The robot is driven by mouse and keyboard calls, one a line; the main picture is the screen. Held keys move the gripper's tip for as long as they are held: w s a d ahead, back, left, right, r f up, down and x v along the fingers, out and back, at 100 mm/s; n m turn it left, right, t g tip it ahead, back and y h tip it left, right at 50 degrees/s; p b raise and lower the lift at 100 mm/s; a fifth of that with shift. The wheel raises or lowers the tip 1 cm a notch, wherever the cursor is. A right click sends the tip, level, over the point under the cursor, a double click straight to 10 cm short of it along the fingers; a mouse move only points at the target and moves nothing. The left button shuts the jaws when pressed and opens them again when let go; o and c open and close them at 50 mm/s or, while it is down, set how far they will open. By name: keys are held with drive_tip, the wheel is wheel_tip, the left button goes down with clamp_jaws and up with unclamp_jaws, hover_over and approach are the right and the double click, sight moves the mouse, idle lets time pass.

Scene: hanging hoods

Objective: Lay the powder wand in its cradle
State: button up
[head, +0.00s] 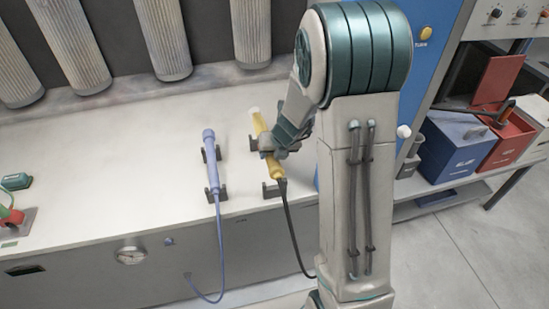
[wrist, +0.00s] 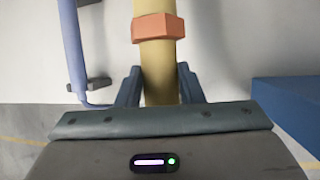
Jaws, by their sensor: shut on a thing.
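The yellow powder wand (head: 274,165) has a pale tip and a dark cable at its near end. My gripper (head: 268,146) is shut on it at mid-length. In the wrist view the wand (wrist: 158,65) runs between the two fingers (wrist: 160,88), with an orange collar (wrist: 158,27) beyond them. A dark two-bracket cradle (head: 271,190) is on the pale bench, its near bracket by the wand's cable end. The wand lines up roughly with the cradle. My gripper partly hides the far bracket, and I cannot tell whether the wand touches the cradle.
A blue wand (head: 211,158) lies in a similar cradle (head: 222,192) to the left; it also shows in the wrist view (wrist: 72,45). Grey ribbed cylinders (head: 163,35) hang behind. Blue (head: 455,145) and red (head: 509,135) boxes stand at right.

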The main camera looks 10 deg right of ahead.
drive_tip(key=w, duration=0.1)
drive_tip(key=w+f, duration=0.1)
drive_tip(key=w, duration=0.1)
drive_tip(key=shift+f+b, duration=0.8)
drive_tip(key=shift+b, duration=0.15)
drive_tip(key=shift+s+f+b, duration=0.15)
drive_tip(key=shift+f+b, duration=1.75)
drive_tip(key=shift+f, duration=0.1)
drive_tip(key=o, duration=1.2)
drive_tip(key=shift+c, duration=0.2)
drive_tip(key=p+v, duration=0.4)
drive_tip(key=v, duration=1)
drive_tip(key=shift+a, duration=0.1)
